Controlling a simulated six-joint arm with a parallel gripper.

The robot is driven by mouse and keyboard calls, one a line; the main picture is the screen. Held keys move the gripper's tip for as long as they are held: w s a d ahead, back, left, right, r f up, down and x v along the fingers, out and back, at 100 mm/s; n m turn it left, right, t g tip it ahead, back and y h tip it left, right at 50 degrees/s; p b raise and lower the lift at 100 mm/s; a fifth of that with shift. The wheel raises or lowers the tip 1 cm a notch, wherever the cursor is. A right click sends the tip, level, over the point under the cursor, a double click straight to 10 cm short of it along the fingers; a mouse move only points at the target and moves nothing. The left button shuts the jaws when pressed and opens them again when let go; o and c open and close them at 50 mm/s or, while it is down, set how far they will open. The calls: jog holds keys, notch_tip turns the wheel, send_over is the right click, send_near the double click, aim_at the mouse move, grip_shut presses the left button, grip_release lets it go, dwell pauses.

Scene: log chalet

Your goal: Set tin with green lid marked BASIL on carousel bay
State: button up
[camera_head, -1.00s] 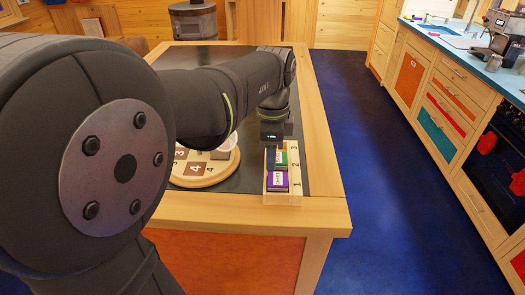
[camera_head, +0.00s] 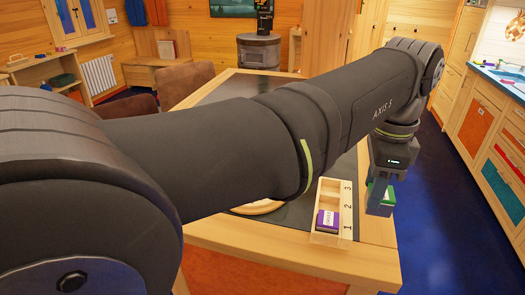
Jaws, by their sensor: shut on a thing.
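My gripper (camera_head: 380,207) is shut on a tin with a green lid (camera_head: 387,194). It holds the tin just right of the numbered wooden rack, raised by an amount I cannot tell. The fingers cover part of the tin, and no marking on it can be read. The carousel (camera_head: 258,208) is a round wooden disc on the table. My arm hides nearly all of it, so its bays cannot be seen.
The wooden rack (camera_head: 346,226), numbered 1 to 3, holds a purple-lidded tin (camera_head: 327,220) at 1; place 2 looks empty. The table's wooden edge (camera_head: 372,257) runs below and right of it. Blue floor (camera_head: 431,190) lies to the right.

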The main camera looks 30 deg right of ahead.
jog(key=w+a+f+m, duration=0.1)
jog(key=w+a+m, duration=0.3)
jog(key=w+m, duration=0.3)
jog(key=w+a+m, duration=0.5)
jog(key=w, duration=0.5)
jog(key=w+a+f+m, duration=0.1)
jog(key=w+a+m, duration=0.3)
jog(key=w+m, duration=0.3)
jog(key=shift+n, duration=0.6)
jog(key=shift+w+d+f, duration=0.1)
jog(key=shift+w+f, duration=0.05)
jog(key=shift+f, duration=1.15)
jog(key=shift+w+a+f, duration=0.1)
jog(key=shift+w+f, duration=0.1)
jog(key=shift+f, duration=1.1)
jog(key=shift+w+d+f, duration=0.1)
jog(key=shift+w+f, duration=0.05)
jog(key=shift+f, duration=1.15)
jog(key=shift+f, duration=0.15)
jog(key=o, duration=1)
